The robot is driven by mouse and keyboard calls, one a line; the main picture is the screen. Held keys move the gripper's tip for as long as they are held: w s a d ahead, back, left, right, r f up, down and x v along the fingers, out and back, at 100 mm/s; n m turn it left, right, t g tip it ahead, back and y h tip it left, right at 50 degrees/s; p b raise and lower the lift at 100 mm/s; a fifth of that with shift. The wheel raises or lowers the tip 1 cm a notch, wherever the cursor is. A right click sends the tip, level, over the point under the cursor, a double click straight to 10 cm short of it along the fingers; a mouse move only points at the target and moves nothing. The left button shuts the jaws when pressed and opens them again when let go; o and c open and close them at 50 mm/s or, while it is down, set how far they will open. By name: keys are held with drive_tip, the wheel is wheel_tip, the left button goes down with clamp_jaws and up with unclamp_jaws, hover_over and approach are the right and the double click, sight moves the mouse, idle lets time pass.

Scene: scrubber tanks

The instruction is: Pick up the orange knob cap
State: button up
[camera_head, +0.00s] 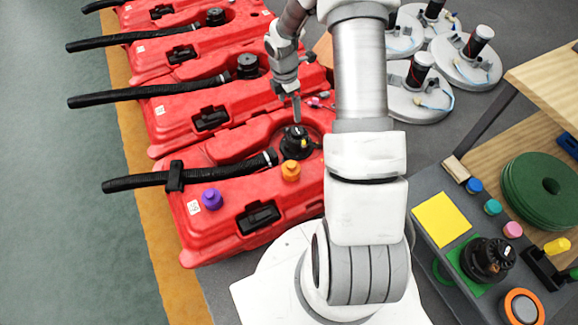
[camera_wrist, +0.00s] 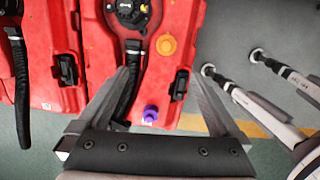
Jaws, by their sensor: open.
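The orange knob cap (camera_head: 290,171) sits on top of the nearest red tank (camera_head: 225,165), just in front of a black round fitting (camera_head: 296,143). It also shows in the wrist view (camera_wrist: 166,44), beyond and roughly between my fingertips. My gripper (camera_head: 297,116) is above the tank near the black fitting, behind the orange cap in the head view. In the wrist view my gripper (camera_wrist: 164,74) is open, with nothing between its fingers. The cap and the fingers appear apart.
A purple knob cap (camera_head: 212,199) is on the same tank, left of the orange one. A black hose (camera_head: 190,177) runs leftward from the fitting. More red tanks stand behind. A grey bench (camera_head: 425,255) with coloured caps is at right.

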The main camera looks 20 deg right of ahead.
sight(291, 168)
drive_tip(key=f+n+b, duration=0.1)
drive_tip(key=f+b, duration=0.1)
drive_tip(key=f, duration=0.7)
drive_tip(key=f+n+b, duration=0.1)
drive_tip(key=f+b, duration=0.1)
drive_tip(key=f, duration=0.8)
drive_tip(key=s+f+n+y+b, duration=0.1)
drive_tip(key=f+n+b, duration=0.1)
drive_tip(key=f, duration=0.7)
drive_tip(key=shift+d+f+g, duration=0.25)
drive_tip(key=shift+g, duration=0.05)
drive_tip(key=shift+f+b, duration=1.3)
drive_tip(key=shift+f, duration=1.9)
drive_tip(key=shift+r, duration=0.1)
drive_tip(key=c, duration=1.2)
